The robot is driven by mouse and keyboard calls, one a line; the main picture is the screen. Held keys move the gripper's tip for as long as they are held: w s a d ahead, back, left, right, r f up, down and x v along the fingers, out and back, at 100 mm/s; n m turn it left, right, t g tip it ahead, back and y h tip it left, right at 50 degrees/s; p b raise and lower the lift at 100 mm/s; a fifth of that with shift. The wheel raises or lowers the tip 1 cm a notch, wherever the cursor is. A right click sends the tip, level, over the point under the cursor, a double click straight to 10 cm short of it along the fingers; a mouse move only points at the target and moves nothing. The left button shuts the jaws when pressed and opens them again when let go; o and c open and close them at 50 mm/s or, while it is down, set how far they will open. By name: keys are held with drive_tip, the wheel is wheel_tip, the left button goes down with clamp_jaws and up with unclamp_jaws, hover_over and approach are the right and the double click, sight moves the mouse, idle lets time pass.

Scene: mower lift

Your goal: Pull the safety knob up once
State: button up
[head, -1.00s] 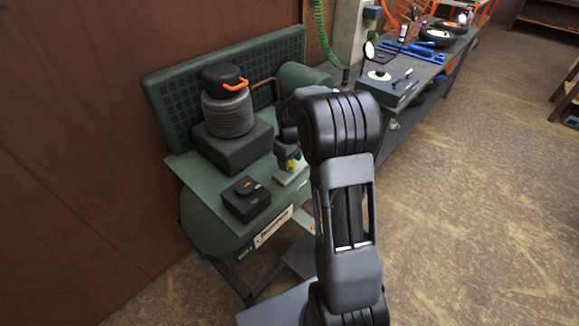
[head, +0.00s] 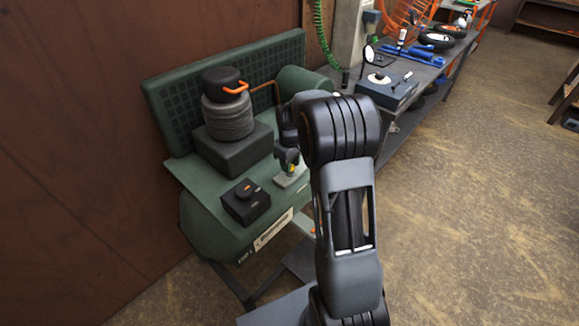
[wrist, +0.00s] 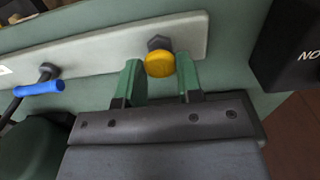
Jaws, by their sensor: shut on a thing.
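The yellow knob (wrist: 160,63) sits on a dark hex collar on the pale metal plate (wrist: 100,50) in the wrist view. My gripper (wrist: 159,68) has its two green fingers on either side of the knob and is shut on it. In the head view my gripper (head: 289,158) is above the plate at the right part of the green machine (head: 228,229). The knob is small and partly hidden there by my gripper. A blue-handled lever (wrist: 40,87) is on the same plate, to the left.
A black switch box (head: 246,201) stands on the machine's near part, left of my gripper. A workbench with a blue box (head: 388,90) is at the back right.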

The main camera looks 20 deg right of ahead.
drive_tip(key=shift+r+p, duration=0.3)
drive_tip(key=shift+r, duration=0.1)
idle(0.6)
idle(0.4)
drive_tip(key=o, duration=0.8)
drive_tip(key=shift+r, duration=0.1)
wheel_tip(320, 180, up, 8)
drive_tip(key=p, duration=0.6)
idle(0.4)
idle(0.4)
